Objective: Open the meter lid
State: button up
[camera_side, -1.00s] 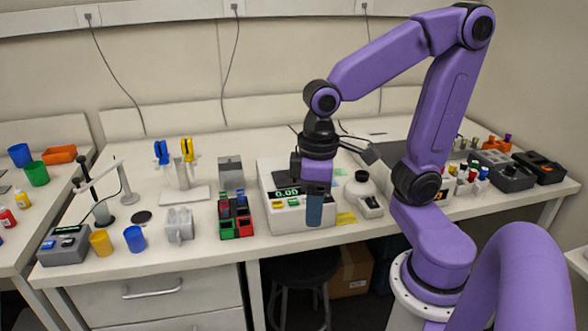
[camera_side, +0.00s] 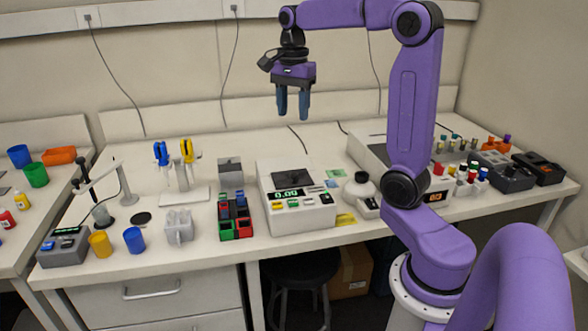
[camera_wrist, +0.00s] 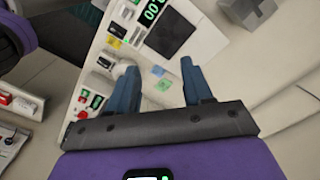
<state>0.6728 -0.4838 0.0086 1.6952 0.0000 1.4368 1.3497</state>
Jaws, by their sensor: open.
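The white meter (camera_side: 300,216) with a green 0.00 display (camera_side: 287,194) stands on the bench at mid-picture. A dark square panel (camera_side: 290,178), apparently its lid, lies flat on its top. In the wrist view, the meter (camera_wrist: 197,48) shows past the fingers, with its dark panel (camera_wrist: 172,32) and display (camera_wrist: 152,11). My gripper (camera_side: 292,108) is open and empty, with its blue fingers pointing down, well above the bench. In the wrist view the two fingertips (camera_wrist: 158,66) are apart, with nothing between them.
A rack of red and green holders (camera_side: 235,214) stands close left of the meter. A small white round-topped device (camera_side: 359,190) and a larger white instrument (camera_side: 437,197) stand to its right. A grey block (camera_side: 231,172) is behind left. The air around my gripper is clear.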

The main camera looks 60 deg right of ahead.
send_near(294, 174)
notch_tip(294, 174, down, 8)
jog(key=shift+f, duration=0.2)
dwell(0.4)
jog(key=shift+c, duration=0.3)
jog(key=shift+w+d, duration=0.1)
grip_shut()
